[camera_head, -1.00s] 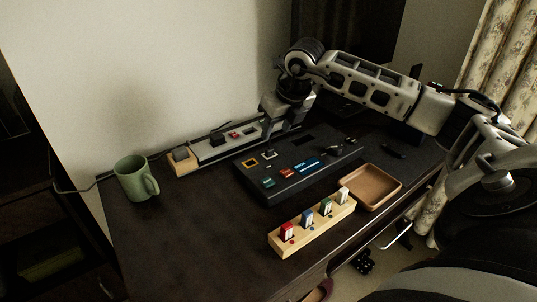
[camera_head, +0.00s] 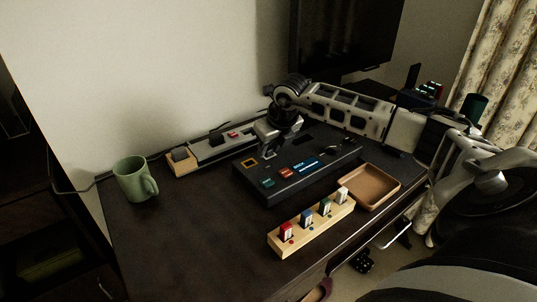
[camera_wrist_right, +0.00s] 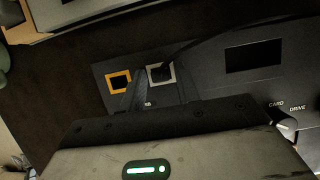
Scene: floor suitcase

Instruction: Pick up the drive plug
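A dark plug (camera_wrist_right: 160,74) sits at a pale square frame on the black panel, with a black cable running off to the upper right in the wrist view; no label on it is readable. My right gripper (camera_head: 268,153) is low over the panel's back left part and hides the plug in the head view. In the wrist view its two dark fingers (camera_wrist_right: 162,90) are apart, one on each side of the plug; contact cannot be made out. The black panel (camera_head: 290,193) has an empty yellow frame (camera_wrist_right: 119,82) beside the plug and "CARD" and "DRIVE" lettering. My left gripper is out of view.
A power strip (camera_head: 208,153) lies along the wall behind the panel. A green mug (camera_head: 133,180) stands left. A wooden block (camera_head: 310,232) with several coloured pieces and a brown tray (camera_head: 370,187) lie in front. The desk's front left is clear.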

